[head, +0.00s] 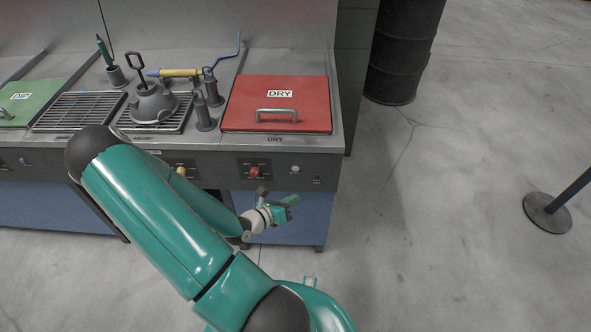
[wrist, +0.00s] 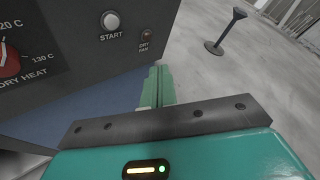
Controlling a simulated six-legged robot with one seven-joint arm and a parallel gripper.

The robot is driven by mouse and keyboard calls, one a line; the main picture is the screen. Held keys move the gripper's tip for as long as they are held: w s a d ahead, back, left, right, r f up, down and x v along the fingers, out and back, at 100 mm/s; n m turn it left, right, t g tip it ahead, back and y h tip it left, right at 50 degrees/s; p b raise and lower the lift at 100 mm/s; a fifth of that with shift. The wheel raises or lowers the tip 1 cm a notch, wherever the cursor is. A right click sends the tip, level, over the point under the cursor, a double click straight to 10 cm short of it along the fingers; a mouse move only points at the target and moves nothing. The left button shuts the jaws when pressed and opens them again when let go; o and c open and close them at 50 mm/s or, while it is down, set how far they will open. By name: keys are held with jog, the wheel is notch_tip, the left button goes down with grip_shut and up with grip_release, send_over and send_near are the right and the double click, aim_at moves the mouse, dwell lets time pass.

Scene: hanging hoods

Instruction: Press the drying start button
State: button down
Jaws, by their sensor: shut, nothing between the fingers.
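The white round START button (wrist: 110,20) sits on the dark front panel at the upper left of the wrist view. It also shows as a small pale button (head: 295,169) on the panel under the red DRY lid in the head view. My gripper (head: 292,200) is a little below the button and in front of the panel, apart from it. In the wrist view the green fingers of my gripper (wrist: 158,82) are together with nothing between them, below and right of the button.
A red heat dial (wrist: 8,62) is left of the button, and a small DRY FAN switch (wrist: 144,38) is right of it. The red DRY lid (head: 298,96) lies closed. A post base (head: 546,212) stands far right.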

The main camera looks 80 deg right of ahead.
jog(key=shift+d, duration=0.1)
jog(key=shift+w+d, duration=0.35)
jog(key=shift+d, duration=1.05)
jog(key=shift+w+d, duration=0.3)
jog(key=shift+d, duration=1.1)
jog(key=shift+w+d, duration=0.35)
jog(key=shift+d, duration=1.05)
jog(key=shift+w+d, duration=0.1)
jog(key=shift+d, duration=0.3)
jog(key=shift+w+d, duration=0.1)
jog(key=shift+d, duration=0.25)
jog(key=shift+s+a, duration=0.2)
jog(key=shift+a, duration=0.55)
jog(key=shift+s+a, duration=0.2)
jog(key=shift+a, duration=0.65)
jog(key=shift+s+a, duration=0.15)
jog(key=shift+a, duration=0.65)
jog(key=shift+s+a, duration=0.2)
jog(key=shift+a, duration=0.65)
